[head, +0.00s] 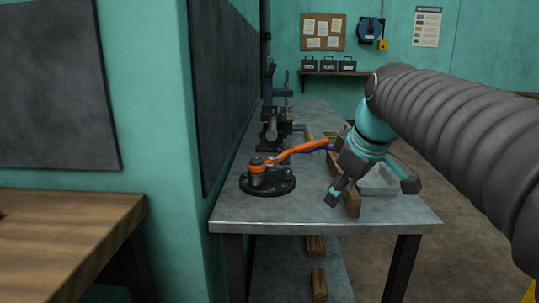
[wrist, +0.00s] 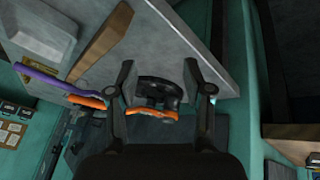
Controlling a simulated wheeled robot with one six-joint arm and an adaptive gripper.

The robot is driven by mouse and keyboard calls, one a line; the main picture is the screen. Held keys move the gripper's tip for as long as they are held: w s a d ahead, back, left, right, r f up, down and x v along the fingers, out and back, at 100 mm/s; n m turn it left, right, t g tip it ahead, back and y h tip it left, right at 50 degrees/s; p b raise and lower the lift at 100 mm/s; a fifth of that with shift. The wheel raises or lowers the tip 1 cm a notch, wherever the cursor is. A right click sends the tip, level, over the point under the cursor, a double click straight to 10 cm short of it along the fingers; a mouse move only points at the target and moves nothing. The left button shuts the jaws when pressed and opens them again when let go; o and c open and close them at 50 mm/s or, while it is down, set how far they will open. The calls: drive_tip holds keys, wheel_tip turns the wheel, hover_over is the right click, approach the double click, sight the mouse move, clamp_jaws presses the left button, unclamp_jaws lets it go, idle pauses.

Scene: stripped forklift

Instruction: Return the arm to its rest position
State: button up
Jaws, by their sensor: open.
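My arm reaches in from the right in the head view, with a grey ribbed sleeve. My gripper (head: 372,190) hangs over the front right part of the grey workbench (head: 310,212). Its fingers are spread apart with nothing between them. In the wrist view my gripper (wrist: 163,80) is also open. Past its fingertips are the round black base and orange handle of a bench device (wrist: 158,92). In the head view this device (head: 266,178) stands left of my gripper, apart from it.
A wooden block (head: 352,200) and a grey tray (head: 378,182) lie beside and behind my gripper. A dark press-like tool (head: 270,128) stands farther back. A teal wall (head: 158,110) borders the bench's left side. Open floor (head: 440,190) lies to the right.

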drive_tip(key=s+d+f+m+h, duration=0.1)
drive_tip(key=s+f+m, duration=0.8)
drive_tip(key=s+f, duration=0.9)
drive_tip(key=shift+s+d+h, duration=0.4)
drive_tip(key=shift+s, duration=0.05)
